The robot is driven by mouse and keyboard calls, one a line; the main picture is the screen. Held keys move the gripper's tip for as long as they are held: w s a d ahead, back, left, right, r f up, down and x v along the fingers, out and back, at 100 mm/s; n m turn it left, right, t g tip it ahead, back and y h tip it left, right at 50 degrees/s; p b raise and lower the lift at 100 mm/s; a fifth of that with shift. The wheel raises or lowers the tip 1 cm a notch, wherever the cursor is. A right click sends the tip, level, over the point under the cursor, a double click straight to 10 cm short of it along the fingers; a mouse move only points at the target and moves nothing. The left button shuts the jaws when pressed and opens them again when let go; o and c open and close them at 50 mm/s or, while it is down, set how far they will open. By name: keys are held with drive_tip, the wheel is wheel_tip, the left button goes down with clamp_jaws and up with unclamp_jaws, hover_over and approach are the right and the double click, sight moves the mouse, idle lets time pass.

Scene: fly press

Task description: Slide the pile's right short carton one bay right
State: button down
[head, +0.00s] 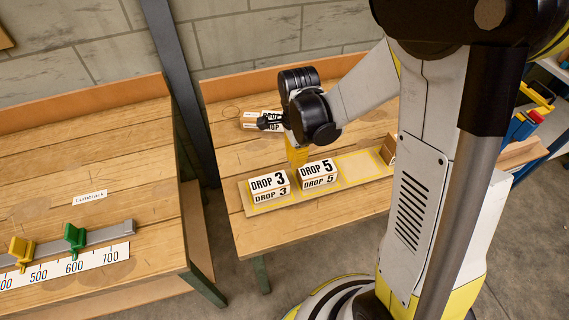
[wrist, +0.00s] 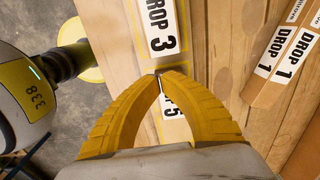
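Two short cartons stand on a board (head: 246,197) with yellow-outlined bays. The left one is labelled DROP 3 (head: 269,187), the right one DROP 5 (head: 318,174). My gripper (head: 298,164) points down at the left end of the DROP 5 carton, by the gap between the two. In the wrist view, its yellow fingers (wrist: 160,74) meet at the tips with nothing visible between them. There, the DROP 3 carton (wrist: 160,28) lies beyond the tips, and the fingers mostly hide the DROP 5 carton (wrist: 174,110). I cannot tell whether the tips touch either carton.
An outlined bay (head: 357,167) right of the DROP 5 carton is empty. A brown carton (head: 388,149) farther right is partly hidden by my arm. A separate bench (head: 120,150) with a ruler stands left.

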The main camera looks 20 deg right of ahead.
wheel_tip(320, 180, down, 10)
drive_tip(key=b, duration=0.4)
drive_tip(key=shift+f, duration=0.1)
drive_tip(key=shift+d, duration=0.15)
drive_tip(key=d+b, duration=0.1)
drive_tip(key=d, duration=1.4)
drive_tip(key=shift+d+b, duration=0.35)
drive_tip(key=shift+d, duration=0.05)
